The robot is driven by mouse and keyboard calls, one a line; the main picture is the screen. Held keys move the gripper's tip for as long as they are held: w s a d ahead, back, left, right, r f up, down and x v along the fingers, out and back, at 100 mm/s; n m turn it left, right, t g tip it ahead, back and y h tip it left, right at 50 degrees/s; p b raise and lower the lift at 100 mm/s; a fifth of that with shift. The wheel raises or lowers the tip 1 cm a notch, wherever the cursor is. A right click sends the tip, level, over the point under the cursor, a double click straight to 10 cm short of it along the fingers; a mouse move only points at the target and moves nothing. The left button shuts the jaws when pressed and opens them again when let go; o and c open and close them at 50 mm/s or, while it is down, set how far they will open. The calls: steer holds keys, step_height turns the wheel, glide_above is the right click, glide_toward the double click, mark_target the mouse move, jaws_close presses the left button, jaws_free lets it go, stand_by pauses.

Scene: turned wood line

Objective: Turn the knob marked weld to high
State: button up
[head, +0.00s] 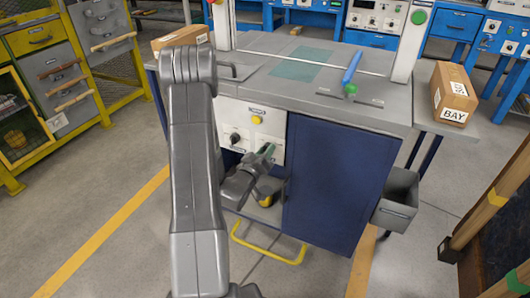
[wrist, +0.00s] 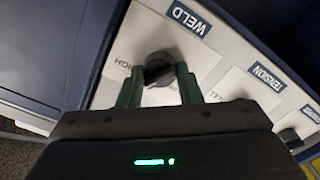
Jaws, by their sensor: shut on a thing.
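The weld knob (wrist: 158,68) is dark and round, on a white plate below the blue WELD label (wrist: 187,17) in the wrist view. The word HIGH shows on the plate to the left of the knob; other marks are hidden by my gripper. My gripper (wrist: 159,88) is shut on the knob, with one green finger on each side. Which way the knob's pointer faces is not clear. In the head view my gripper (head: 267,151) is at the right part of the white control panel (head: 270,118), and it hides the knob there.
A blue TENSION label (wrist: 265,78) and another dark knob (wrist: 288,137) are close by on the panel. In the head view a yellow button (head: 257,120) and a dark knob (head: 235,138) are near my gripper. A blue door (head: 330,185) and yellow rail (head: 268,250) are beside and below.

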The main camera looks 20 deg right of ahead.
steer(key=shift+f+m+b, duration=0.1)
steer(key=shift+m+b, duration=0.2)
steer(key=shift+b, duration=0.3)
steer(key=m+b, duration=0.5)
steer(key=b, duration=0.3)
steer(key=shift+m, duration=0.3)
steer(key=o, duration=1)
steer(key=shift+s, duration=0.1)
